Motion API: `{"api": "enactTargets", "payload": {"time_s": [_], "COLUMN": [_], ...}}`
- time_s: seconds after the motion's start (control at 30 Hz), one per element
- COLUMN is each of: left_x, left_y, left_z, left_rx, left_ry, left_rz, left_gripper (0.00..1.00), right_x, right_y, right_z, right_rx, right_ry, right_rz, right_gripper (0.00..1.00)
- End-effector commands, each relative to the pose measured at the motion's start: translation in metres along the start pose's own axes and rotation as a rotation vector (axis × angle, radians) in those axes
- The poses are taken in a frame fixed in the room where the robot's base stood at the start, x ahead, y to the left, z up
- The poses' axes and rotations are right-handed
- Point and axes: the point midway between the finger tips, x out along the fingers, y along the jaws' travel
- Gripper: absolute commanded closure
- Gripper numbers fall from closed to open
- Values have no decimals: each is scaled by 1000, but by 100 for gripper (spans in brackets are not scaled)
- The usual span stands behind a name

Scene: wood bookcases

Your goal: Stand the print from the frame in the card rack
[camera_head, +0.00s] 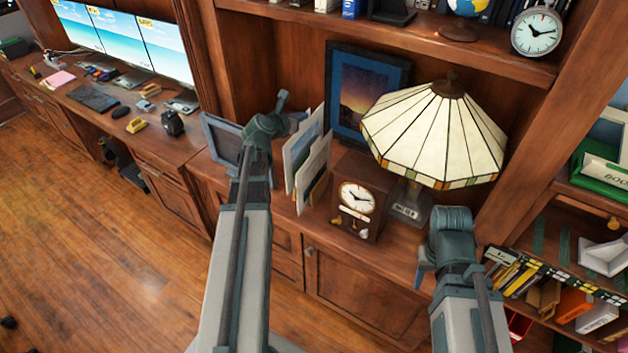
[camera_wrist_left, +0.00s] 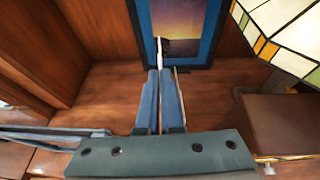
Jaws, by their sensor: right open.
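My left gripper (camera_head: 298,120) is over the cabinet top, beside the card rack (camera_head: 322,190). In the left wrist view its fingers (camera_wrist_left: 160,100) are close together, with a thin pale edge between them and beyond their tips. This appears to be the print (camera_wrist_left: 159,52), seen edge-on and upright. In the head view two pale cards stand upright at the rack, and the rear one (camera_head: 298,145), by my fingers, looks like the print. I cannot tell whether its lower edge touches the rack. The dark frame (camera_head: 222,140) leans to the left. My right gripper (camera_head: 424,272) is open, its fingers mostly hidden.
A wooden clock (camera_head: 358,195) stands just right of the rack, with a stained-glass lamp (camera_head: 435,135) beyond it. A blue-framed picture (camera_head: 366,92) leans at the back. Desk items lie far left. A bookshelf fills the right. Open floor lies in front.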

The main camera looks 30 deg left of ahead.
Motion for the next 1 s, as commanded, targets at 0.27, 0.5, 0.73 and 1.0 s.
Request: {"api": "enactTargets", "payload": {"time_s": [0.27,0.5,0.73,1.0], "left_x": [0,10,23,25], "left_y": [0,0,0,0], "left_z": [-2,-25,-57,-60], "left_rx": [0,0,0,0], "left_ry": [0,0,0,0], "left_rz": [0,0,0,0], "left_gripper": [100,100,100,100], "right_x": [2,27,61,64], "right_y": [0,-3,-6,-6], "right_z": [0,-1,-4,-4], "right_rx": [0,1,1,1], "right_ry": [0,0,0,0], "right_rz": [0,0,0,0], "right_gripper": [50,50,50,50]}}
